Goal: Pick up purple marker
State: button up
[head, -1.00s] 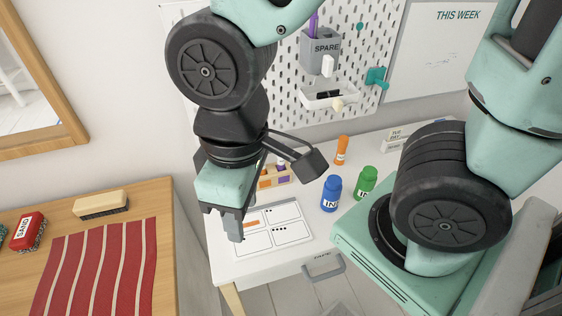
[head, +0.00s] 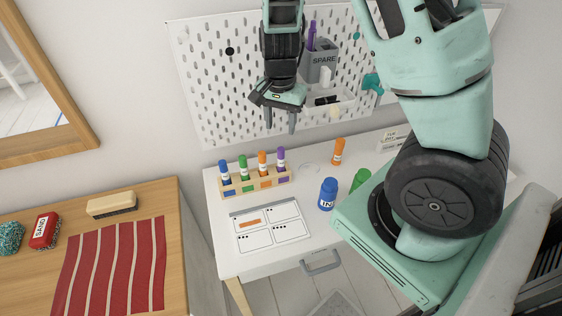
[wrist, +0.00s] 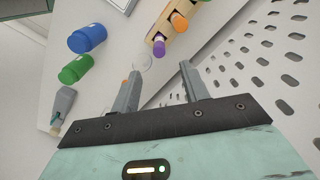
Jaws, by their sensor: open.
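The purple marker (head: 281,159) stands upright at the right end of a wooden marker holder (head: 258,184) on the white desk, next to an orange marker (head: 262,162). In the wrist view the purple marker (wrist: 159,47) shows beyond and between my fingertips, apart from them. My gripper (head: 281,127) is open and empty. It points down in front of the pegboard, above the marker in the head view. In the wrist view its two fingers (wrist: 159,72) are spread wide. Purple items (head: 313,35) also stick up from the grey SPARE cup (head: 320,62) on the pegboard.
Blue and green markers (head: 243,167) fill the holder's left side. The pegboard (head: 215,100) with a small tray rises close behind. A printed sheet (head: 270,227) lies in front.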

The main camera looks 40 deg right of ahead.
aim_at(280, 149)
notch_tip(280, 149, down, 9)
jog(key=shift+r, duration=0.15)
jog(key=shift+d+f, duration=0.1)
jog(key=shift+f, duration=2.55)
grip_shut()
